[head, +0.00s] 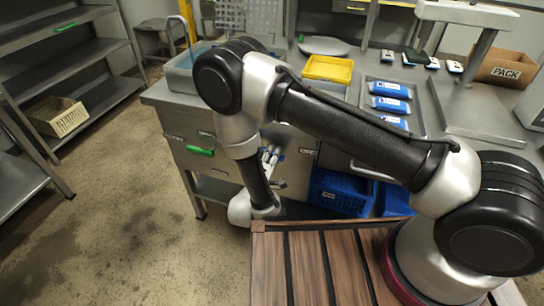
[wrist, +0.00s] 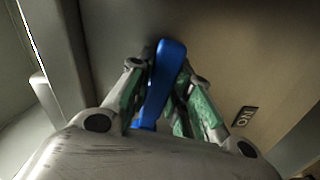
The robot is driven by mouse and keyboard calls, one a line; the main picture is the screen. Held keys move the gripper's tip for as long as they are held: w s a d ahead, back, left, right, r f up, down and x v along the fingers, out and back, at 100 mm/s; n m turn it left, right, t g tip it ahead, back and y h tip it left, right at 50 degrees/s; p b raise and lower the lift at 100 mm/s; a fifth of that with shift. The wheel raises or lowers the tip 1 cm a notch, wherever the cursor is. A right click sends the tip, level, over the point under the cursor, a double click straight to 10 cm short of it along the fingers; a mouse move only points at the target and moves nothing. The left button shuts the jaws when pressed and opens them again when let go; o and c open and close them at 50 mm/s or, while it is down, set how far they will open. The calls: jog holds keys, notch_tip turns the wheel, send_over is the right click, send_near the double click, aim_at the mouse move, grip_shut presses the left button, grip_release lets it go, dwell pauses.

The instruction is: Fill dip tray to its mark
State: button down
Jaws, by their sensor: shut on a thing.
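A blue lever handle (wrist: 164,72) stands against the brownish front panel in the wrist view. My gripper (wrist: 160,98) has its green-lined fingers on either side of the lever and is shut on it. In the head view my gripper (head: 270,160) is at the front of the steel bench, partly hidden by my own arm. A steel basin (head: 176,82) with a bluish inside stands at the bench's left end, beside a curved spout (head: 184,28). I cannot make out a fill mark or the water level; my arm covers part of the basin.
Small dark labels (wrist: 244,117) are on the panel. A green handle (head: 201,151) sticks out at left. A yellow tray (head: 328,69) and blue packs (head: 390,89) lie on the bench. Blue crates (head: 341,193) stand below. The floor at left is clear.

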jog(key=shift+r+n, duration=0.75)
jog(key=shift+n, duration=0.45)
jog(key=c, duration=1.3)
grip_release()
